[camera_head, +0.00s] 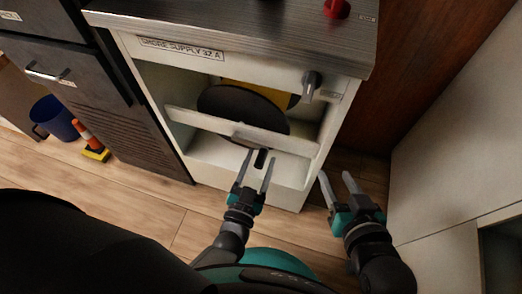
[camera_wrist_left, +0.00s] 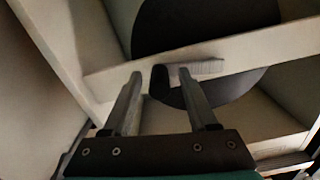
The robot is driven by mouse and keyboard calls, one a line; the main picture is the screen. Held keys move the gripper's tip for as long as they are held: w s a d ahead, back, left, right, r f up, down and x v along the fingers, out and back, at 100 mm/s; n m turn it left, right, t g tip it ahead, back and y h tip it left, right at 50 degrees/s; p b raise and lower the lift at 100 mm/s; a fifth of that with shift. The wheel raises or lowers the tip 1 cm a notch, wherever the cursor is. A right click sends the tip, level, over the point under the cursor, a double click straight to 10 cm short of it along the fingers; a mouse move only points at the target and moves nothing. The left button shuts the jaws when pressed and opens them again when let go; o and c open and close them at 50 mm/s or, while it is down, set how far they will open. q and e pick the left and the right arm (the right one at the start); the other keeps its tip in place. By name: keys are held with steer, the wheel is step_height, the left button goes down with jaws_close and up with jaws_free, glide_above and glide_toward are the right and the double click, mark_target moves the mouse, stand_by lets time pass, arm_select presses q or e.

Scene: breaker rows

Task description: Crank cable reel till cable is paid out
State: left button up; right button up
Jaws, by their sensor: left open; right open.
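The cable reel (camera_head: 243,104) is a large dark disc with a yellow part behind it, inside an open white cabinet. It also shows in the left wrist view (camera_wrist_left: 200,28). A pale crank arm (camera_head: 238,132) lies across its front, with a dark handle (camera_head: 261,158) at its lower side. The dark handle also shows in the left wrist view (camera_wrist_left: 159,82). My left gripper (camera_head: 257,163) is open, its fingertips close around or beside the handle; contact is not clear. My right gripper (camera_head: 335,180) is open and empty, right of the cabinet. No cable is clearly visible.
A white crossbar (camera_head: 190,121) spans the cabinet front before the reel. A grey rotary switch (camera_head: 311,82) is on the cabinet's upper right, and a red knob (camera_head: 337,9) on top. A blue bin (camera_head: 55,119) and an orange cone (camera_head: 88,138) stand left. A white cabinet (camera_head: 455,130) stands right.

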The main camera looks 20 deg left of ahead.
arm_select(q)
steer(key=shift+w, duration=0.1)
jaws_close()
stand_by(0.5)
stand_by(1.0)
